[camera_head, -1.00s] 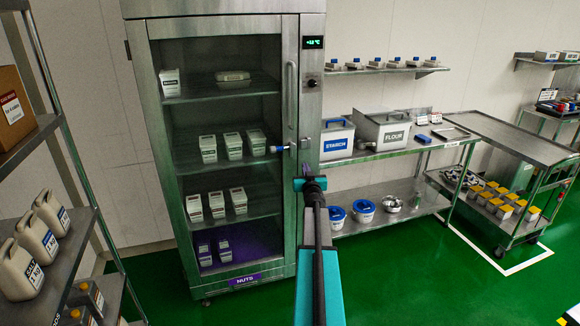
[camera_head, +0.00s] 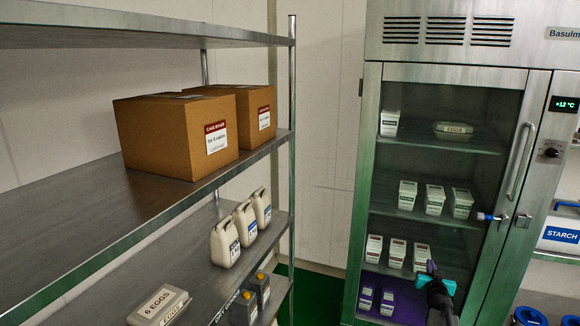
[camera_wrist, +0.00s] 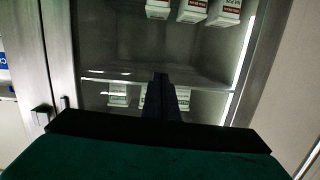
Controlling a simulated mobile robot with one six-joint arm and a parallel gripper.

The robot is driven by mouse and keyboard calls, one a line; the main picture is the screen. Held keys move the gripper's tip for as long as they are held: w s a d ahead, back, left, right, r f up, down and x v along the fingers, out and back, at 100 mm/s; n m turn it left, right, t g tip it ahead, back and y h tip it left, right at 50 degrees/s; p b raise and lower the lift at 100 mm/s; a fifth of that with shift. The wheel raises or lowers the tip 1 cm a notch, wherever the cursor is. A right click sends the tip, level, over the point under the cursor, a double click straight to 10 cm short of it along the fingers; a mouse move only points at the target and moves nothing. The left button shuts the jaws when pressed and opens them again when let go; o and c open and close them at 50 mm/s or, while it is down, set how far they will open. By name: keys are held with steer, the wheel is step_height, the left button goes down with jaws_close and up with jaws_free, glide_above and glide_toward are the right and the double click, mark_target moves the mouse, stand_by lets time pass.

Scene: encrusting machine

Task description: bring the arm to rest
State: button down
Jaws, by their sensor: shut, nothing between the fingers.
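My gripper (camera_wrist: 160,85) shows in the wrist view as two dark fingers together, with nothing between them. It is in front of the glass of a steel cabinet, apart from it as far as I can tell.
At left a steel rack (camera_head: 60,235) holds cardboard boxes (camera_head: 180,138), white jugs (camera_head: 224,242), grey containers (camera_head: 243,308) and an egg box (camera_head: 159,305). A starch bin (camera_head: 561,235) stands right of the cabinet. A little green floor (camera_head: 305,290) shows between rack and cabinet.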

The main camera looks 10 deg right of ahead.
steer(key=w+a+f+y, duration=0.2)
steer(key=a+f, duration=0.7)
steer(key=a, duration=0.2)
steer(key=s+a+f+n+g+y+b, duration=0.1)
steer(key=s+a+f+g+y+b, duration=0.3)
steer(key=a+f, duration=0.85)
steer(key=s+a+f+n+g+h+p, duration=0.1)
steer(key=s+a+f+g, duration=0.1)
steer(key=s+a+f, duration=0.75)
steer(key=s+a+f+n+g+y+b, duration=0.1)
steer(key=s+a+f+g, duration=0.2)
steer(key=s+a+f, duration=0.5)
steer(key=s+a+f+g, duration=0.35)
steer(key=s+a, duration=0.25)
steer(key=s, duration=0.3)
steer(key=s+a+r+n+g+y, duration=0.1)
steer(key=s+g, duration=0.3)
steer(key=s, duration=0.6)
steer(key=s+a+r+n+g+y, duration=0.1)
steer(key=s+a+n+g, duration=0.1)
steer(key=s, duration=0.9)
steer(key=shift+a+r+g, duration=0.35)
steer(key=shift+a+g, duration=0.5)
steer(key=shift+a, duration=0.4)
